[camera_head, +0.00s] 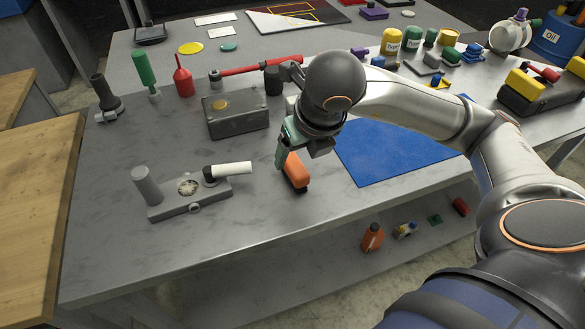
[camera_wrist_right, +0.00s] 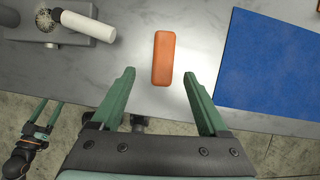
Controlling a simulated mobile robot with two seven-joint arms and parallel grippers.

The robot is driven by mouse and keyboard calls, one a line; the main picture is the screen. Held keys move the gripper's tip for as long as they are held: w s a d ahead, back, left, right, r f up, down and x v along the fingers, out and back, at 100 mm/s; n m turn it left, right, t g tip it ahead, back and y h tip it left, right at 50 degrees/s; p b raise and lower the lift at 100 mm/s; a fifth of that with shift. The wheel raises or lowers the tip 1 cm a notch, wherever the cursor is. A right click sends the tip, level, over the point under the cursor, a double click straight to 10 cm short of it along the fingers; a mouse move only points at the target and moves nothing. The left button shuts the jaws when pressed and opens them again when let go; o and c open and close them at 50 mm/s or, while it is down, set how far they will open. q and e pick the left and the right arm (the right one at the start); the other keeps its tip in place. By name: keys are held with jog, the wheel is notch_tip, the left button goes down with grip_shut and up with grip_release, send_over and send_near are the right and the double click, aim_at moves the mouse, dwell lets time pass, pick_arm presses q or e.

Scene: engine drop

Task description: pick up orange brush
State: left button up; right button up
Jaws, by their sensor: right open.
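The orange brush (camera_head: 296,171) lies on the grey table (camera_head: 330,212) near its front edge, left of the blue mat. In the right wrist view the brush (camera_wrist_right: 164,58) lies lengthwise, ahead of and between the finger lines. My right gripper (camera_head: 289,147) is over the table at the brush's far end and hides part of it in the head view. No left gripper shows in the head view; at the lower left of the wrist view another gripper (camera_wrist_right: 44,114) appears with green fingers apart.
The blue mat (camera_head: 392,150) lies right of the brush. A grey fixture (camera_head: 192,201) with a white cylinder stands to the left. A dark metal box (camera_head: 235,112) and a red wrench (camera_head: 250,68) lie behind. Several bottles and tools stand farther back. The front table edge is close.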

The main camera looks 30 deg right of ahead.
aim_at(296, 165)
jog(key=x, duration=0.3)
jog(key=shift+f, duration=0.1)
jog(key=shift+d+p+x, duration=0.15)
jog(key=shift+x, duration=1.2)
jog(key=shift+d+p+x, duration=0.15)
jog(key=shift+x, duration=1.2)
grip_shut()
